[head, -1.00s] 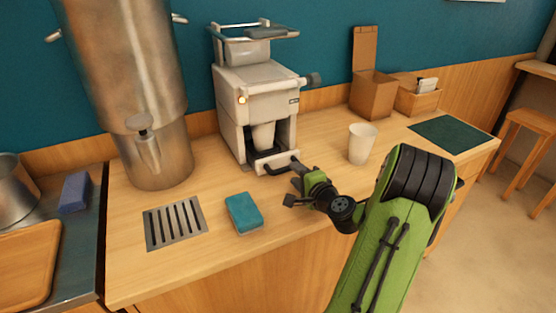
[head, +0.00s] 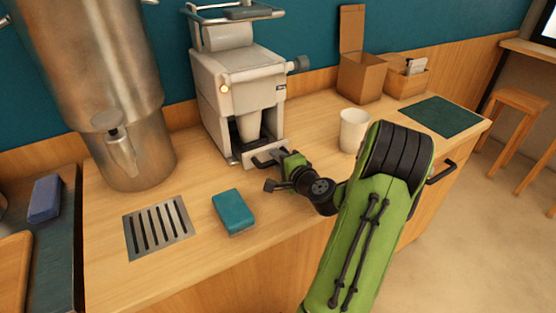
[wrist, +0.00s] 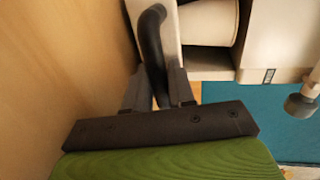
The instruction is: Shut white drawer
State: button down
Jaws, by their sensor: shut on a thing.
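The white drawer (head: 250,157) is at the base of the white machine (head: 238,90), below its spout. Its front also shows in the wrist view (wrist: 168,40), with a dark gap between it and the machine body, so it stands partly out. A black bar handle (wrist: 152,40) is on its front. My gripper (wrist: 160,92) is shut on this handle, one finger on each side. In the head view, my gripper (head: 279,161) reaches the handle from the front right, and the wrist partly covers it.
A white cup (head: 353,130) stands right of the machine. A teal sponge (head: 233,212) and a slotted metal grate (head: 157,228) lie at the front left. A large metal urn (head: 130,120) is left of the machine. Cardboard boxes (head: 362,80) stand at the back right.

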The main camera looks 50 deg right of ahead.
jog(key=p, duration=0.3)
send_near(256, 142)
jog(key=shift+w+d+f, duration=0.25)
jog(key=shift+w+d, duration=0.2)
jog(key=shift+w, duration=0.1)
jog(key=shift+w+d+f, duration=0.25)
jog(key=shift+w+d, duration=0.2)
jog(key=shift+w, duration=0.15)
jog(key=shift+b, duration=0.3)
jog(key=c, duration=1.1)
grip_release()
jog(key=shift+w, duration=0.1)
jog(key=shift+f, duration=0.1)
